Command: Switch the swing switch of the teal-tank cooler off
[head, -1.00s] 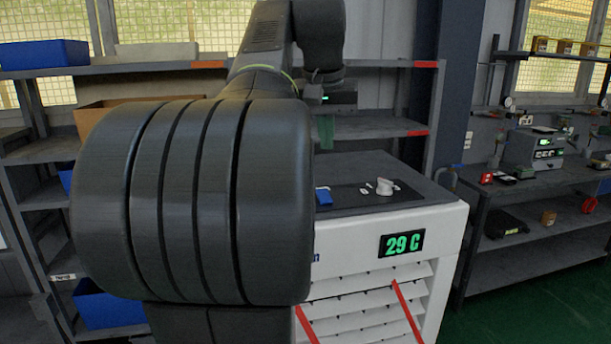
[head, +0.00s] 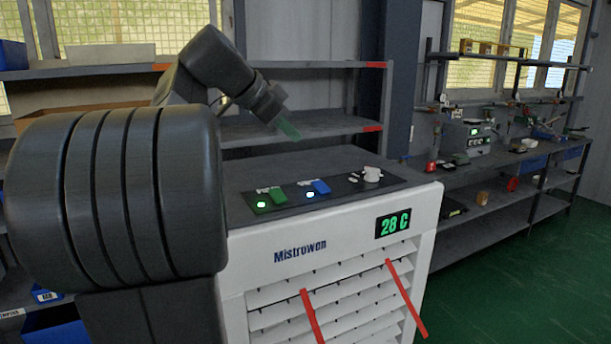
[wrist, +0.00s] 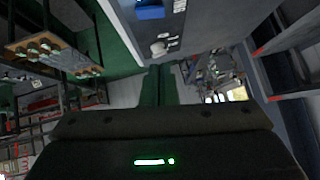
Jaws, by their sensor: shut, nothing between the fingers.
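A white cooler (head: 335,262) marked Mistrowen stands in front of me, its display (head: 392,224) reading 28 C. Its dark top panel (head: 335,192) carries a green switch (head: 278,196), a blue switch (head: 321,187) and a white knob (head: 371,174). Lamps beside both switches are lit. No teal tank shows, so I cannot tell whether this is the teal-tank cooler. My gripper (head: 292,132) is shut and empty, its green fingers above and behind the panel, apart from it. In the wrist view the fingers (wrist: 159,75) point toward the knob (wrist: 159,48); the blue switch (wrist: 150,12) is farther up.
Grey shelves (head: 320,125) stand close behind the cooler and my gripper. A workbench (head: 500,165) with several devices runs along the right. Red strips (head: 310,315) hang on the cooler's louvred front. Green floor (head: 530,270) is clear at the right.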

